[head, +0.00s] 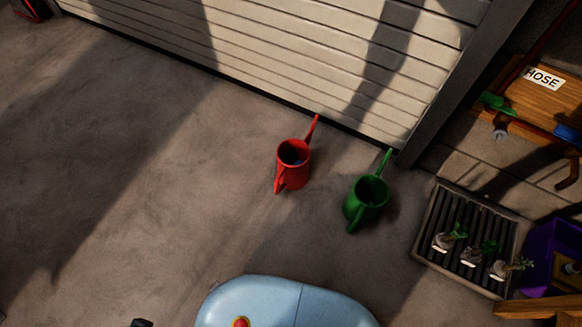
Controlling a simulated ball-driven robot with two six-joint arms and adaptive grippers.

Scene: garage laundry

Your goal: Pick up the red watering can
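The red watering can (292,174) stands on the concrete floor near the foot of the white slatted garage door. Its spout points up and to the right, toward the door, and its handle side faces down-left. Its open top shows something bluish inside, too small to tell. A green watering can (366,204) stands to its right, apart from it. My own light blue body shows at the bottom edge, well apart from both cans.
The garage door (300,50) runs along the back. At right, a slatted tray (428,232) holds several small potted plants, beside a purple container (553,243) and a wooden shelf with a HOSE label (543,79). The floor at left is clear.

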